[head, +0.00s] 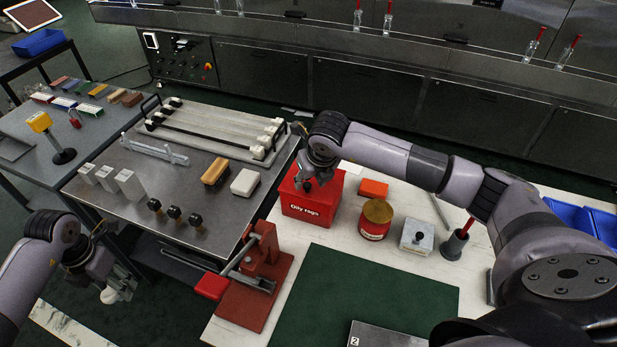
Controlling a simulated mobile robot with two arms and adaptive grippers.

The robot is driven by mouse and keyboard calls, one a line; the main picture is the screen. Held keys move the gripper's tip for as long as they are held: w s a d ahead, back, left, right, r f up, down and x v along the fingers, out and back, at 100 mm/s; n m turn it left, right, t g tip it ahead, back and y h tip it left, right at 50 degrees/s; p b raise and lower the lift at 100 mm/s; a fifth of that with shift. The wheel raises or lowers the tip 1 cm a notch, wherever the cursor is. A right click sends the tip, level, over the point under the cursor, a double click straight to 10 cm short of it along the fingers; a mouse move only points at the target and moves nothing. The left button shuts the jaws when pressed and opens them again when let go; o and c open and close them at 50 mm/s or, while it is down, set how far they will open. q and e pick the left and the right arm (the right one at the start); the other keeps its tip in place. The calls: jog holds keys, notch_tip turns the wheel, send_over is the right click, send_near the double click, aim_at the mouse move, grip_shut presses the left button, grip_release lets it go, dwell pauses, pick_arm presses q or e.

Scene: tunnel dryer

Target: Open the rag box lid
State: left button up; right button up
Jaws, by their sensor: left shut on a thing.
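The red rag box (308,213), lettered "Oily rags", stands on the white worktop near the middle of the head view. My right gripper (314,184) points down at the top of this box. Its fingers overlap the box's top, so I cannot tell whether they touch the lid or whether they are open or shut. The gripper hides much of the lid, and I cannot tell how the lid sits. My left gripper (118,291) is low at the left, away from the box, shut on a small white object (109,296).
An orange block (374,188), a round red tin (375,221) and a grey box with a knob (416,239) stand right of the rag box. A red press (262,262) is in front, beside a green mat (365,292). A metal table (205,148) is at left.

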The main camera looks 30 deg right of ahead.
jog(key=shift+x, duration=0.95)
grip_shut()
